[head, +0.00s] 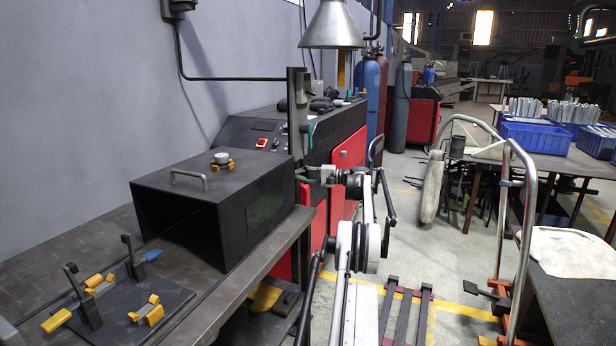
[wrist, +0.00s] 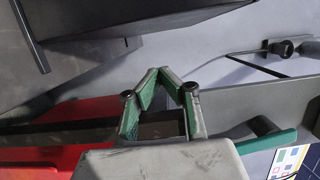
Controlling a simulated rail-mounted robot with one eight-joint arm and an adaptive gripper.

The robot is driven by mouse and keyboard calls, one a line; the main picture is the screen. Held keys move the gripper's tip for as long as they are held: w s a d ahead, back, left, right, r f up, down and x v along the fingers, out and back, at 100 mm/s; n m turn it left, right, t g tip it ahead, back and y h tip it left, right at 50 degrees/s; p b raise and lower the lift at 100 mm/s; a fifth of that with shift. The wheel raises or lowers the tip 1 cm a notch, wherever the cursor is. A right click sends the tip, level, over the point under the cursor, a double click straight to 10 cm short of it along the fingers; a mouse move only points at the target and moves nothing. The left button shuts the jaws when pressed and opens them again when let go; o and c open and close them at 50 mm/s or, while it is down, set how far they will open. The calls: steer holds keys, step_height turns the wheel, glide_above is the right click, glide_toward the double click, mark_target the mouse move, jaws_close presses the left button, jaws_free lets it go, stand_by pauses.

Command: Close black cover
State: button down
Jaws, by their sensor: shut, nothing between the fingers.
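A black box-shaped cover (head: 240,190) stands on the dark bench at the left, with a grey handle (head: 188,178) on top. Its front side is open and dark inside. My gripper (head: 304,179) is just right of the cover's far right corner, below a tall black upright (head: 297,110); I cannot tell whether it touches either. In the wrist view my gripper (wrist: 168,80) has its green-padded fingers closed together at the tips, with nothing held. A dark surface fills the top left there; I cannot tell which part it is.
A fixture plate (head: 130,310) with yellow and black clamps lies in front of the cover. A red and black machine (head: 345,155) stands behind my arm, under a lamp shade (head: 332,25). Blue crates (head: 540,134) sit on a table at right. A metal frame (head: 520,200) stands in the aisle.

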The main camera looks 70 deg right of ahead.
steer(key=shift+w+a+b, duration=0.2)
steer(key=shift+w+a, duration=0.3)
steer(key=shift+a, duration=0.3)
steer(key=shift+w+a+b, duration=0.2)
steer(key=shift+w+a, duration=0.35)
steer(key=shift+a, duration=0.3)
steer(key=shift+w+a+b, duration=0.2)
steer(key=shift+w+a, duration=0.3)
steer(key=shift+a, duration=0.3)
steer(key=shift+s, duration=0.1)
